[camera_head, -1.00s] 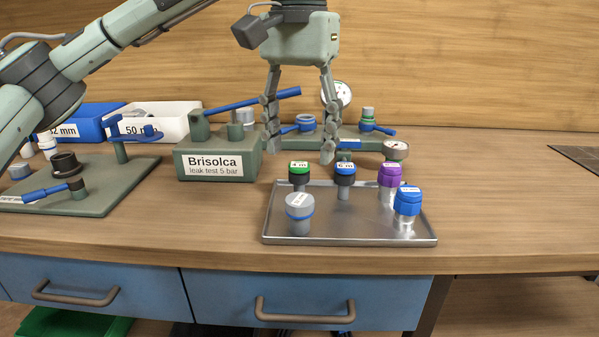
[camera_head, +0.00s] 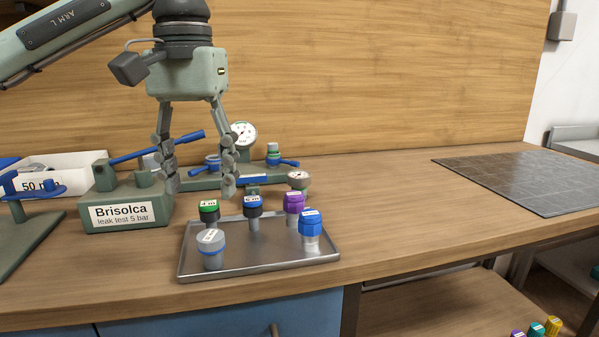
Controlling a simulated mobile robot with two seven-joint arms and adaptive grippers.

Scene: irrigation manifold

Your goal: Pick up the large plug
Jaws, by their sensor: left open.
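Several plugs stand upright on a metal tray (camera_head: 270,262). At the front left is a wide grey plug (camera_head: 211,248) with a blue ring. Behind it are a black plug with a green top (camera_head: 209,212) and a black plug with a blue top (camera_head: 253,208). On the right are a purple-capped plug (camera_head: 293,206) and a blue-capped plug (camera_head: 311,228). I cannot tell for certain which is the large plug. My left gripper (camera_head: 200,188) is open and empty, pointing down above the tray's back left part. My right gripper is not in view.
A green Brisolca leak-test block (camera_head: 126,213) stands left of the tray, with a white bin (camera_head: 75,170) behind. A gauge (camera_head: 242,134) and blue-handled valve fittings stand behind the gripper. The bench is clear right of the tray, up to a dark grid mat (camera_head: 520,180).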

